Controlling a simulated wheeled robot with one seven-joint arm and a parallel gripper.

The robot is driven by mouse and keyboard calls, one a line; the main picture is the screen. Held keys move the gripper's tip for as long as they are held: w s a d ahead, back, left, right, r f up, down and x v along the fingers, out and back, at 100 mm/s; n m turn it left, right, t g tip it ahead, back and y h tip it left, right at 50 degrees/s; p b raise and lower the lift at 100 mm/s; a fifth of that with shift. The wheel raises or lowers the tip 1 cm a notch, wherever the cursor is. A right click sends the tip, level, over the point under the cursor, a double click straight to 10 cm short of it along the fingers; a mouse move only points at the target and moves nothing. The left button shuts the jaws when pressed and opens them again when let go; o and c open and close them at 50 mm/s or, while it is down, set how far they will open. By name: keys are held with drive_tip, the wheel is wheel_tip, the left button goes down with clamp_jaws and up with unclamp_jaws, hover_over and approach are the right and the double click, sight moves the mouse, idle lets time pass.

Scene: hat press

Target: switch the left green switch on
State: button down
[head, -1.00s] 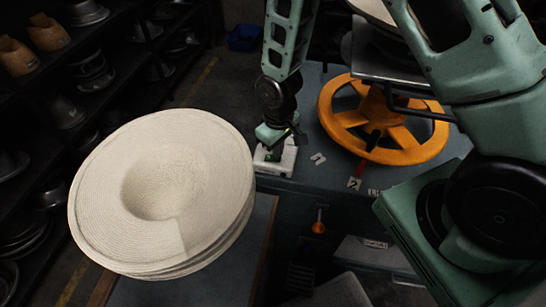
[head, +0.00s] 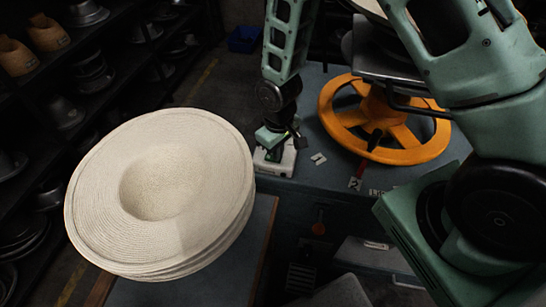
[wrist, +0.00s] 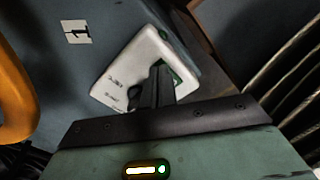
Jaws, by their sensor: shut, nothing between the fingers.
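A white switch box (head: 288,163) sits at the left corner of the dark machine table in the head view. In the head view my gripper (head: 275,150) comes down onto the box from above. Whether the fingertips touch the switch, and its position, I cannot tell.
An orange handwheel (head: 412,148) stands right of the box. A stack of pale woven hats (head: 160,200) is close on the left. Shelves (head: 60,85) of hat forms line the far left.

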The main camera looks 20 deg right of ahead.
drive_tip(key=shift+r+p, duration=2.7)
drive_tip(key=shift+r, duration=0.75)
